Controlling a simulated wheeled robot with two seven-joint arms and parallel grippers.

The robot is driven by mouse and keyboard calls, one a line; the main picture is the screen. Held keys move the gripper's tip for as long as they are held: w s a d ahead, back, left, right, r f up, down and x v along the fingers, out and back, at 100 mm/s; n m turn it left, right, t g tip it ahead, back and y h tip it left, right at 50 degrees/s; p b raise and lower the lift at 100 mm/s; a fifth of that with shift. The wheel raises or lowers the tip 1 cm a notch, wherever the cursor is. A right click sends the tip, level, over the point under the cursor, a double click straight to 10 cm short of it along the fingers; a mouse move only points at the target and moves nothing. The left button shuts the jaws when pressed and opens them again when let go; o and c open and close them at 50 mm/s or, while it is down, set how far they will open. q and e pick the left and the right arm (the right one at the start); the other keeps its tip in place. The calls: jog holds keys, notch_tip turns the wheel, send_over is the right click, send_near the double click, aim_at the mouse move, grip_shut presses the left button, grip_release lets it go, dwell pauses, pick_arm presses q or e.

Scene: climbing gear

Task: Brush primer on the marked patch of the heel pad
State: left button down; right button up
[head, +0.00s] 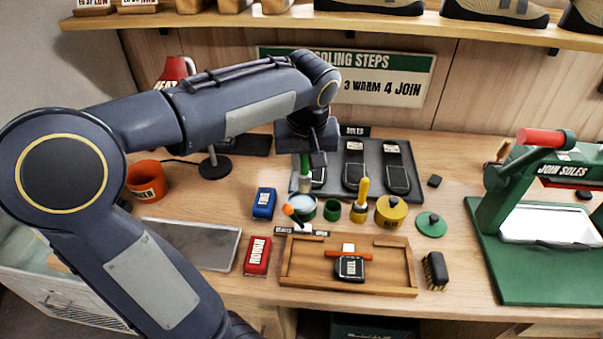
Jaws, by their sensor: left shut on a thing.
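My left gripper (308,156) is shut on a green-handled brush (304,166), which points down. The dark heel pad (350,269), with a white label, lies in a wooden tray (297,270) at front centre. A white patch (348,247) shows at its back end, just behind an orange bar (347,254) that crosses it. The brush is behind and left of the pad. My right gripper is out of view.
Around the pot stand an orange-tipped tool (288,210), a small green cup (332,210), a yellow brush (363,188) and a yellow tin (391,213). A dark soles tray (422,190) lies behind. A green press (535,270) stands right.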

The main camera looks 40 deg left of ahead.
pick_arm(q)
jog(key=shift+w+a+b+x, duration=0.15)
jog(key=shift+b+x, duration=0.65)
jog(key=shift+x, duration=0.5)
jog(key=shift+w+a+b+x, duration=0.1)
jog(key=shift+a+b+x, duration=0.1)
jog(key=shift+b+x, duration=0.85)
jog(key=shift+w+a+b+x, duration=0.15)
jog(key=shift+b+x, duration=0.4)
jog(key=shift+x, duration=1)
jog(key=shift+s+f+b, duration=0.15)
jog(key=shift+f+b, duration=0.25)
jog(key=shift+f, duration=0.05)
jog(key=shift+r, duration=0.1)
notch_tip(320, 180, up, 7)
jog(key=p, duration=0.5)
jog(key=shift+p, duration=0.4)
